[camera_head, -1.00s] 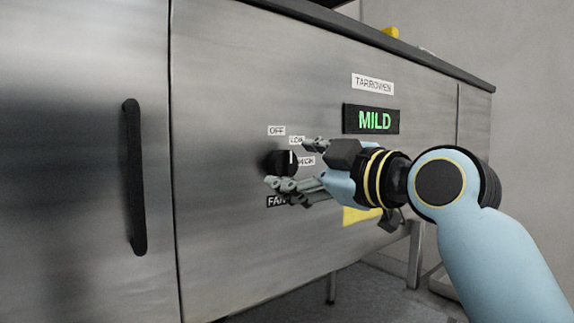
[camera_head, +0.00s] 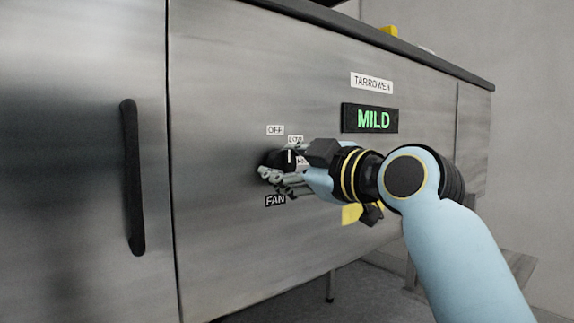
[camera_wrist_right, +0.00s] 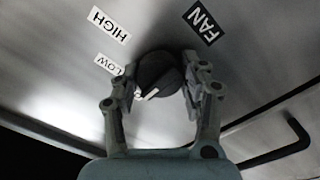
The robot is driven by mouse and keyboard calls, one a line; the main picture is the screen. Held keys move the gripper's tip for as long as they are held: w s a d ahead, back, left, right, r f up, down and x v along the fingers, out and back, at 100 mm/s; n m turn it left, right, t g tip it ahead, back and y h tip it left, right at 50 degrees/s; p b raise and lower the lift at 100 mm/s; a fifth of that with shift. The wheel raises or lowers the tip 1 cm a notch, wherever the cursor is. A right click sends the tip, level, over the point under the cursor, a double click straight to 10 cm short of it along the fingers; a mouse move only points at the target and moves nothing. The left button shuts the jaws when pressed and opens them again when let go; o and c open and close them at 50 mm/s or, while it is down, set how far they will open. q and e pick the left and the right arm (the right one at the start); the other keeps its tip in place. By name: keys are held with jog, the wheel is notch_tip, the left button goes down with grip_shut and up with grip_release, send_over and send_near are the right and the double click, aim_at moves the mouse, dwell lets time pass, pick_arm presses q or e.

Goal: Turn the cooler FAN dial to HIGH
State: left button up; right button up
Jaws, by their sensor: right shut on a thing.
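The black FAN dial (camera_head: 282,158) sits on the steel front panel, with a white pointer line on its face. The dial also shows in the right wrist view (camera_wrist_right: 160,72). Labels OFF (camera_head: 275,130) and LOW (camera_head: 295,139) are above it, and FAN (camera_head: 275,201) is below. The HIGH label (camera_wrist_right: 109,25) is clear in the wrist view but mostly hidden in the head view. The pointer appears nearer LOW than HIGH; its exact setting is hard to tell. My right gripper (camera_wrist_right: 161,74) is shut on the dial, one finger on each side. My left gripper is not in view.
A green MILD display (camera_head: 370,119) and a TARROWEN label (camera_head: 371,83) are above my right wrist. A vertical black door handle (camera_head: 133,177) is to the left. A yellow patch (camera_head: 352,214) shows below my wrist.

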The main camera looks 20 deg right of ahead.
jog(key=shift+r+m+p, duration=0.15)
jog(key=shift+m+p, duration=1.55)
jog(key=shift+m, duration=0.1)
jog(key=m+p, duration=0.4)
jog(key=m, duration=0.1)
jog(key=m+p, duration=0.3)
jog(key=m, duration=0.2)
jog(key=shift+m+p, duration=1.6)
jog(key=shift+m, duration=0.6)
jog(key=o, duration=1.2)
